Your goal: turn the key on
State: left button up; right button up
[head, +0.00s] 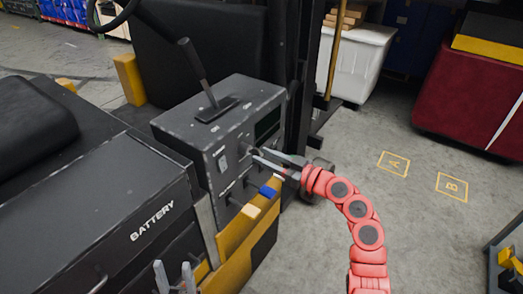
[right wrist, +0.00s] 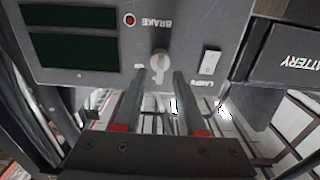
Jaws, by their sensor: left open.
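The key switch (right wrist: 160,62) is a round grey knob with a small key part on the dark control panel (right wrist: 95,70). It shows in the right wrist view, between a "BRAKE" label and a pale rocker switch (right wrist: 210,62). My right gripper (right wrist: 163,78) has its two fingers apart, with the tips close to the key, one to each side. Whether they touch it I cannot tell. In the head view my right gripper (head: 259,156) is at the panel's front face and largely hides the key. My left gripper (head: 174,268) is open and empty at the bottom, below the battery box.
A lever (head: 200,75) stands on top of the panel box. Blue (head: 267,191) and cream (head: 251,210) knobs stick out below my right gripper. The battery box (head: 110,200) is at left. A mast and yellow post (head: 334,50) stand behind.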

jog(key=shift+x, duration=0.8)
grip_shut()
